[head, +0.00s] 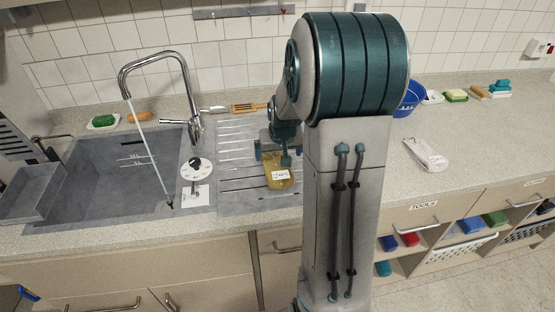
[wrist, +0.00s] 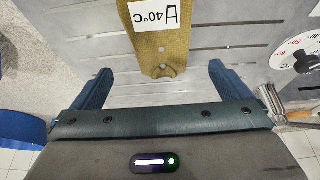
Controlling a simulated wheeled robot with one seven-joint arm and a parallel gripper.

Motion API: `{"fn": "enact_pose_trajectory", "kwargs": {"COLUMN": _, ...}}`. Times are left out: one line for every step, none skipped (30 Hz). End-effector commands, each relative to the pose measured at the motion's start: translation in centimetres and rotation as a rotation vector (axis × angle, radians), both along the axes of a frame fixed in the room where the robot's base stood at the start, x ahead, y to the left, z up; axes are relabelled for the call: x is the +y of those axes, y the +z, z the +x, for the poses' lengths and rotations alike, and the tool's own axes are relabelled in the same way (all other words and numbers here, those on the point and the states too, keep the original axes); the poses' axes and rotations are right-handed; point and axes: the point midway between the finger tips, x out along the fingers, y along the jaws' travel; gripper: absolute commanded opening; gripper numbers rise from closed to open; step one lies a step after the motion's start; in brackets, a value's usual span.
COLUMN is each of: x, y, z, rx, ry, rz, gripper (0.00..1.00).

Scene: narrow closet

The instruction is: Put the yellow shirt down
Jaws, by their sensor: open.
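The yellow shirt (head: 279,180) lies on the ribbed metal drainboard beside the sink, with a white 40°C label on it. In the wrist view the yellow cloth (wrist: 160,50) lies flat on the drainboard, beyond and between the fingertips. My gripper (head: 272,156) is just above the drainboard, at the shirt's far end in the head view. In the wrist view my gripper (wrist: 160,85) has its two blue fingers wide apart, with nothing held between them. Part of the shirt is hidden in the head view by my gripper and arm.
The sink (head: 110,180) with a tall faucet (head: 160,62) is left of the drainboard (head: 237,150). A round dial (head: 195,168) sits between them. A folded white cloth (head: 425,154) lies on the right counter. A blue bucket (head: 410,98), sponges and brushes stand at the back.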

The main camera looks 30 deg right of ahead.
Motion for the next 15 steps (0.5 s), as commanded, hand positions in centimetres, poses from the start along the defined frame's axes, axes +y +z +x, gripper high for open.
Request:
{"fn": "enact_pose_trajectory", "kwargs": {"x": 0.1, "y": 1.0, "z": -0.3, "rx": -0.006, "ry": 0.000, "rz": -0.003, "gripper": 0.98}}
{"fn": "enact_pose_trajectory", "kwargs": {"x": 0.1, "y": 1.4, "z": -0.5, "rx": -0.004, "ry": 0.000, "rz": -0.001, "gripper": 0.98}}
{"fn": "enact_pose_trajectory", "kwargs": {"x": 0.2, "y": 2.0, "z": -0.7, "rx": -0.005, "ry": 0.000, "rz": -0.001, "gripper": 0.98}}
{"fn": "enact_pose_trajectory", "kwargs": {"x": 0.3, "y": 2.4, "z": -0.9, "rx": -0.004, "ry": 0.000, "rz": -0.001, "gripper": 0.98}}
{"fn": "enact_pose_trajectory", "kwargs": {"x": 0.3, "y": 2.8, "z": -1.1, "rx": -0.004, "ry": 0.001, "rz": -0.001, "gripper": 0.98}}
{"fn": "enact_pose_trajectory", "kwargs": {"x": 0.4, "y": 3.4, "z": -1.3, "rx": -0.003, "ry": 0.001, "rz": -0.002, "gripper": 0.98}}
{"fn": "enact_pose_trajectory", "kwargs": {"x": 0.4, "y": 3.7, "z": -1.4, "rx": -0.002, "ry": 0.001, "rz": -0.001, "gripper": 0.98}}
{"fn": "enact_pose_trajectory", "kwargs": {"x": 0.4, "y": 4.0, "z": -1.5, "rx": -0.003, "ry": 0.001, "rz": -0.001, "gripper": 0.98}}
{"fn": "enact_pose_trajectory", "kwargs": {"x": 0.5, "y": 4.3, "z": -1.7, "rx": -0.003, "ry": 0.002, "rz": -0.002, "gripper": 0.98}}
{"fn": "enact_pose_trajectory", "kwargs": {"x": 0.5, "y": 4.5, "z": -1.8, "rx": -0.001, "ry": 0.002, "rz": -0.001, "gripper": 0.98}}
{"fn": "enact_pose_trajectory", "kwargs": {"x": 0.5, "y": 4.7, "z": -1.9, "rx": -0.001, "ry": 0.002, "rz": -0.001, "gripper": 0.98}}
{"fn": "enact_pose_trajectory", "kwargs": {"x": 0.6, "y": 4.9, "z": -1.9, "rx": -0.001, "ry": 0.002, "rz": -0.001, "gripper": 0.98}}
{"fn": "enact_pose_trajectory", "kwargs": {"x": 0.7, "y": 5.0, "z": -2.0, "rx": -0.001, "ry": 0.003, "rz": -0.001, "gripper": 0.98}}
{"fn": "enact_pose_trajectory", "kwargs": {"x": 0.8, "y": 5.2, "z": -2.2, "rx": -0.001, "ry": 0.005, "rz": -0.001, "gripper": 0.98}}
{"fn": "enact_pose_trajectory", "kwargs": {"x": 1.2, "y": 5.5, "z": -2.5, "rx": 0.001, "ry": 0.010, "rz": -0.001, "gripper": 0.98}}
